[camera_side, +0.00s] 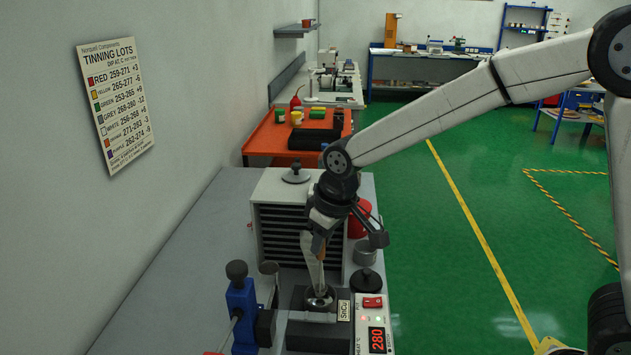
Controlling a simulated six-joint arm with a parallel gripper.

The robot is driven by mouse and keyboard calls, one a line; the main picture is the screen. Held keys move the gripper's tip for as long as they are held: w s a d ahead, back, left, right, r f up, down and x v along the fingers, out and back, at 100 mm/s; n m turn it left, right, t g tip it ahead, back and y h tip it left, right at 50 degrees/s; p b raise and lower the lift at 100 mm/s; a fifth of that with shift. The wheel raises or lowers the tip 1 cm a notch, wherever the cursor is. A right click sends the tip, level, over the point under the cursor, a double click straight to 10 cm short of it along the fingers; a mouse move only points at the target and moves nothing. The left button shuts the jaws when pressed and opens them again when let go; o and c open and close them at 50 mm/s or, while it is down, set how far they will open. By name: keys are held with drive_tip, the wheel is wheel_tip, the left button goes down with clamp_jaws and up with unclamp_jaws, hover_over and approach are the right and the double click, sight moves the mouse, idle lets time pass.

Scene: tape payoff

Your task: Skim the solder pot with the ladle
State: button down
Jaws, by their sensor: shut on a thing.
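My gripper (318,238) is at the near end of the bench and points down. It is shut on the ladle (314,268), whose pale shaft hangs below the fingers. The solder pot (318,303) is a small dark block with a round opening, beside a label reading SnCu. The ladle's lower end is at the pot's opening. I cannot tell whether it touches the solder, and the bowl is too small to make out. The heater box (374,325) right of the pot has a red switch and a red display reading 280.
A slotted grey rack (279,222) stands right behind my gripper, with a dark lid on top. A blue clamp stand (241,312) is left of the pot. A grey cup (365,252) and dark round knob (366,281) stand to the right. The bench's left side is clear.

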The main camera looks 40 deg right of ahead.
drive_tip(key=shift+r, duration=2.55)
